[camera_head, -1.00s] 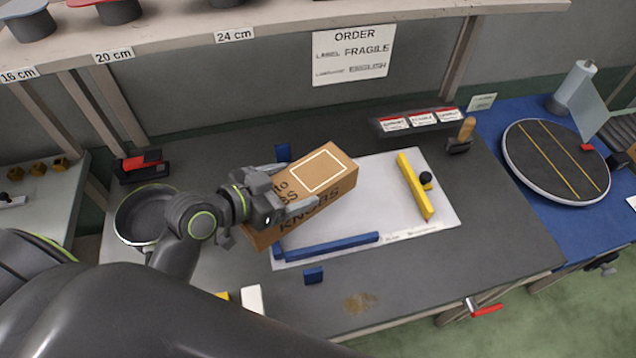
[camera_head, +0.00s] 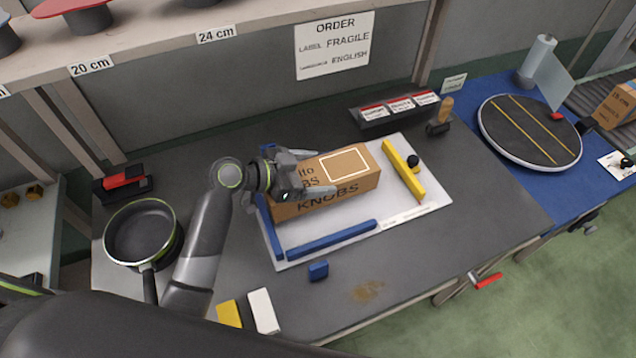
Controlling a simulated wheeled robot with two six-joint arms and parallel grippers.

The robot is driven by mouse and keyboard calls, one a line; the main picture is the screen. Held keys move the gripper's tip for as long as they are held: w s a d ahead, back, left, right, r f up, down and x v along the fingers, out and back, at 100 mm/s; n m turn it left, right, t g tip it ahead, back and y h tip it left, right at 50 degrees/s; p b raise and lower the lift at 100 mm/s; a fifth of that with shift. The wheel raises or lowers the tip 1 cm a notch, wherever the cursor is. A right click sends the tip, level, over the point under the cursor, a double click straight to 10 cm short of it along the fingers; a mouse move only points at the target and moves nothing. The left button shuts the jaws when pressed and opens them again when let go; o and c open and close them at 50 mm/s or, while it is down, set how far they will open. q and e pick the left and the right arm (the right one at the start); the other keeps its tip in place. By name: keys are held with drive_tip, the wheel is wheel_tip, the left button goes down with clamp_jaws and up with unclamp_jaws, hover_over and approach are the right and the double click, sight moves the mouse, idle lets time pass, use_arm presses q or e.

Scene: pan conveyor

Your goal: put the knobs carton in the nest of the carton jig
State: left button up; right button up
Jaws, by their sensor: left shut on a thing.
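The knobs carton (camera_head: 355,188) is a brown box with KNOBS on its front side and a white outlined square on top. It is over the back part of the carton jig, a white board (camera_head: 402,208) with blue rails (camera_head: 330,240) at the front and left and a yellow bar (camera_head: 402,170) at the right. My left gripper (camera_head: 318,176) is shut on the carton's left part. The carton lies roughly along the board; whether it touches the board I cannot tell. The carton and gripper hide part of the left rail. My right gripper is not in view.
A frying pan (camera_head: 141,232) stands left of the jig. A small blue block (camera_head: 318,270), a white block (camera_head: 263,311) and a yellow block (camera_head: 229,314) lie in front. A label holder (camera_head: 372,118) and a wooden-handled stamp (camera_head: 440,118) stand behind. A round turntable (camera_head: 528,140) is at right.

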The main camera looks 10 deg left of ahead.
use_arm(q)
wheel_tip(320, 180, down, 4)
drive_tip(key=shift+f, duration=0.15)
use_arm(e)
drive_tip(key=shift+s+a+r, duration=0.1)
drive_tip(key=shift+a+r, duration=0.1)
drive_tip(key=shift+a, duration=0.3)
use_arm(q)
drive_tip(key=shift+f, duration=0.15)
drive_tip(key=o, duration=1.1)
drive_tip(key=shift+c, duration=0.2)
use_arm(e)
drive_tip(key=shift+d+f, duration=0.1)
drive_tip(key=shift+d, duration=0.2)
